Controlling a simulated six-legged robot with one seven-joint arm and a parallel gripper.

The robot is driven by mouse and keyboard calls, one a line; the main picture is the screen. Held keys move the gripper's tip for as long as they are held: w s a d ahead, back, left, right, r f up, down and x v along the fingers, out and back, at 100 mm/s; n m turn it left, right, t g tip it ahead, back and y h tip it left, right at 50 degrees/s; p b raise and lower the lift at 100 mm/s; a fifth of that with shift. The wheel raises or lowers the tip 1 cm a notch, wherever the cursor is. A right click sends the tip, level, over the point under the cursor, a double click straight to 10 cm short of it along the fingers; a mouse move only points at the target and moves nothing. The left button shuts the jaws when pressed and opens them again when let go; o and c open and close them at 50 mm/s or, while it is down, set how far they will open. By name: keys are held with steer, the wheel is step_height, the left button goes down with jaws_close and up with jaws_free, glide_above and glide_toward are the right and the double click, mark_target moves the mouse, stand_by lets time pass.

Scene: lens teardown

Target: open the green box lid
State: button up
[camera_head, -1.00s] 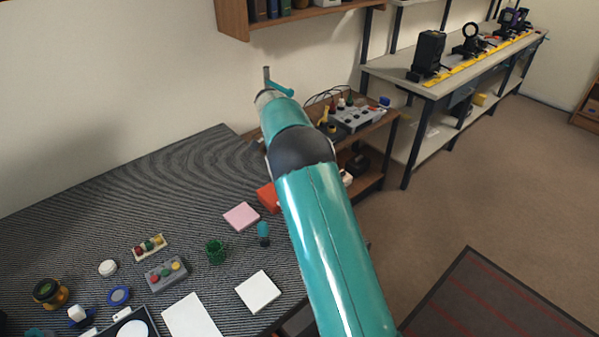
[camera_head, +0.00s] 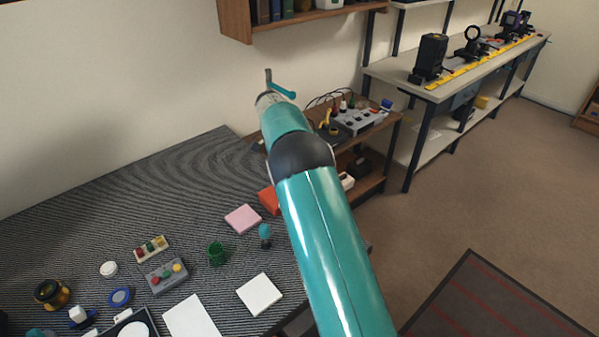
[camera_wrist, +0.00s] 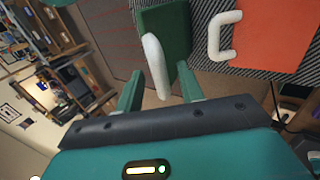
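In the wrist view the green box (camera_wrist: 176,31) shows at the top centre, with an upright white handle (camera_wrist: 155,66) in front of it. My gripper (camera_wrist: 160,84) is open, one green finger on each side of the handle in the picture. There are gaps between the handle and both fingers; I cannot tell how deep the handle lies between them. The lid looks closed as far as I can see. In the head view the green box and my fingers do not show; my arm blocks that part.
A red-orange box (camera_wrist: 276,32) with its own white handle (camera_wrist: 222,36) lies close right of the green box. In the head view a striped table (camera_head: 85,215) holds a pink pad (camera_head: 243,218), a green cup (camera_head: 217,253) and several small items. A wooden shelf cart (camera_head: 372,140) stands behind.

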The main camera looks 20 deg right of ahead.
steer(key=r, duration=0.3)
steer(key=shift+s+a+r, duration=0.1)
steer(key=shift+s+r, duration=0.3)
steer(key=s+a+r, duration=0.2)
steer(key=s+r, duration=0.7)
steer(key=s, duration=0.4)
steer(key=shift+s, duration=0.15)
